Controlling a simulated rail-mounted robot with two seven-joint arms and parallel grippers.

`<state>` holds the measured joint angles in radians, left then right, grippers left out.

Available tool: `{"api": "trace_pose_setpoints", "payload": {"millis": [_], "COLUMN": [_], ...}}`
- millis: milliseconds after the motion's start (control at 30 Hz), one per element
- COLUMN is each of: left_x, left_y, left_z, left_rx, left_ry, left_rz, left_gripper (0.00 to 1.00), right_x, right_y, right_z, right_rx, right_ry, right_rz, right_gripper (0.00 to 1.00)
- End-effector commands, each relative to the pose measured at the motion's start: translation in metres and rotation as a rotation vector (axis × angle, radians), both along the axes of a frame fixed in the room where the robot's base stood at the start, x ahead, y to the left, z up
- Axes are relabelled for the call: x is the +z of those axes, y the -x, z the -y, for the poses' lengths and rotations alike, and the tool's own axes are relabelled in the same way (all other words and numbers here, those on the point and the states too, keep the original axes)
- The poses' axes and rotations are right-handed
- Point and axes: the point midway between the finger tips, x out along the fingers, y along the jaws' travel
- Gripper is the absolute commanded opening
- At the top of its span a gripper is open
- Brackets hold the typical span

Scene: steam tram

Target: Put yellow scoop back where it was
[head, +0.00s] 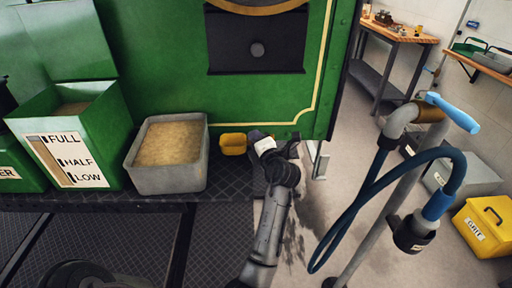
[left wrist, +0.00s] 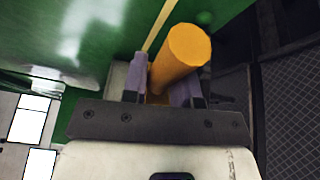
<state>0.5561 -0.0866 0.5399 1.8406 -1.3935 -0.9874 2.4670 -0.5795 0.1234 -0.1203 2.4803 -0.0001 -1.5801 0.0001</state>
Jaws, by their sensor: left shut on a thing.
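The yellow scoop (head: 233,143) is in the head view, just right of the grey sand tub and in front of the green tram side. My left gripper (head: 254,137) is at the scoop's right side. In the left wrist view, the scoop's round yellow-orange handle (left wrist: 181,57) stands between the two fingers of my left gripper (left wrist: 163,82), which is shut on it. The rest of the scoop is mostly hidden there. I cannot tell whether the scoop touches the ledge below. My right gripper is in neither view.
The grey tub (head: 170,180) of sand stands on the dark ledge, beside a green bin (head: 75,125) marked FULL, HALF, LOW. At right stand a grey pipe with a blue hose (head: 345,215) and a yellow GRIT box (head: 485,225). A wooden workbench (head: 400,33) is behind.

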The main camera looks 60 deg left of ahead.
Motion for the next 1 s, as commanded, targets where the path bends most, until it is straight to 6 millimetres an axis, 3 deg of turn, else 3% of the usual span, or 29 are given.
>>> {"api": "trace_pose_setpoints", "payload": {"millis": [33, 133, 567, 600, 700, 1000], "left_x": [-0.011, -0.018, -0.021, -0.020, -0.020, -0.017], "left_y": [0.000, 0.000, 0.000, 0.000, 0.000, 0.000], "left_z": [0.000, 0.000, 0.000, 0.000, 0.000, 0.000], "left_rx": [0.000, 0.000, 0.000, 0.000, 0.000, 0.000], "left_ry": [-0.001, -0.001, -0.001, 0.000, 0.000, 0.000], "left_rz": [-0.004, -0.002, 0.001, 0.001, 0.000, -0.001], "left_gripper": [0.00, 0.00, 0.00, 0.30, 0.38, 0.38], "right_x": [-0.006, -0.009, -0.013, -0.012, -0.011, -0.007], "right_y": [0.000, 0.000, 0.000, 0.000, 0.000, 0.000], "right_z": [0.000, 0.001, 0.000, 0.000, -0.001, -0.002], "right_rx": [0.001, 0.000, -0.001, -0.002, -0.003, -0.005], "right_ry": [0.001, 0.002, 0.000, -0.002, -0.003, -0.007], "right_rz": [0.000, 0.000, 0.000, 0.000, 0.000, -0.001], "right_gripper": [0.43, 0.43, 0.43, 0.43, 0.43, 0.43]}}
